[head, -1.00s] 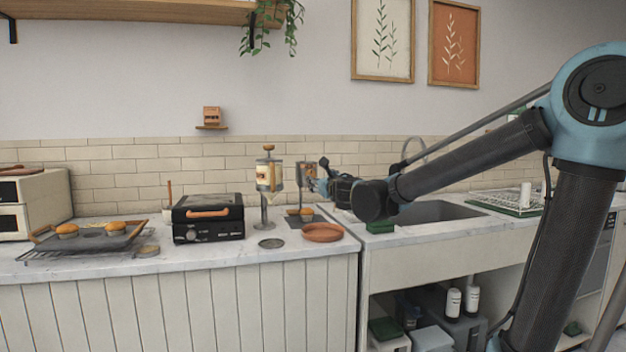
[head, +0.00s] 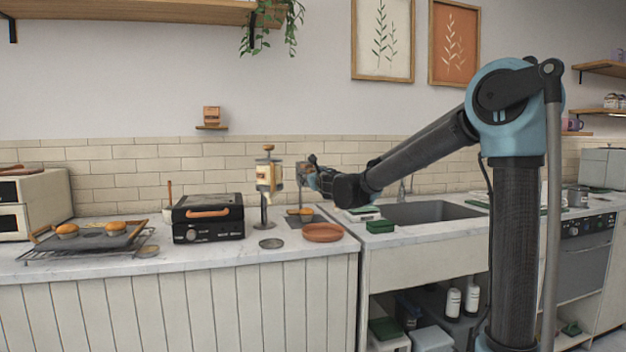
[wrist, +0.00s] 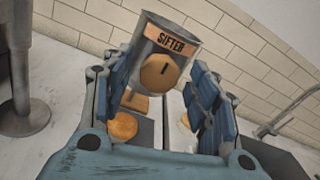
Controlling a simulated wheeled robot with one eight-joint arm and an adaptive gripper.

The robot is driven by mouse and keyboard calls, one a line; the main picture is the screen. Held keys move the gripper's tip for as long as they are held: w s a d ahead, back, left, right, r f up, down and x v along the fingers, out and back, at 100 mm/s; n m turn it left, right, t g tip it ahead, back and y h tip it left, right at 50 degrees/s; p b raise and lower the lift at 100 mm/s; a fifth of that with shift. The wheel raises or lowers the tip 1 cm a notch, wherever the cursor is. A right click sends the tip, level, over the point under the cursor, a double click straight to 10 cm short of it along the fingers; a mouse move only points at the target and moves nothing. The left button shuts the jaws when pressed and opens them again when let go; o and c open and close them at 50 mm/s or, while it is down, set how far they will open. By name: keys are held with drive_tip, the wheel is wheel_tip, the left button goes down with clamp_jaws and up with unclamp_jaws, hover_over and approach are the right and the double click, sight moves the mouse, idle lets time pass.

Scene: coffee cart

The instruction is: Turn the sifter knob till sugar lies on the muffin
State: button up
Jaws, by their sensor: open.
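The sifter (wrist: 172,35) is a grey metal canister with an orange label and a round wooden knob (wrist: 160,71) with a dark slot mark, upright or slightly turned. In the wrist view my gripper (wrist: 163,82) is open, its blue-padded fingers on either side of the knob, with gaps showing. A golden-brown muffin (wrist: 123,127) sits below the sifter, partly hidden by my gripper; I see no white on its visible top. In the head view the sifter (head: 303,170) stands on the counter by my gripper (head: 315,172), with the muffin (head: 306,211) under it.
A dispenser (head: 268,177) on a stand is left of the sifter. A terracotta plate (head: 322,233) lies in front. The sink (head: 430,212) and a green sponge (head: 380,226) are right.

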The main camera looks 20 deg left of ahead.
drive_tip(key=shift+w+a, duration=0.1)
drive_tip(key=shift+w, duration=0.05)
drive_tip(key=c, duration=1.1)
drive_tip(key=shift+o, duration=0.2)
drive_tip(key=shift+m, duration=0.3)
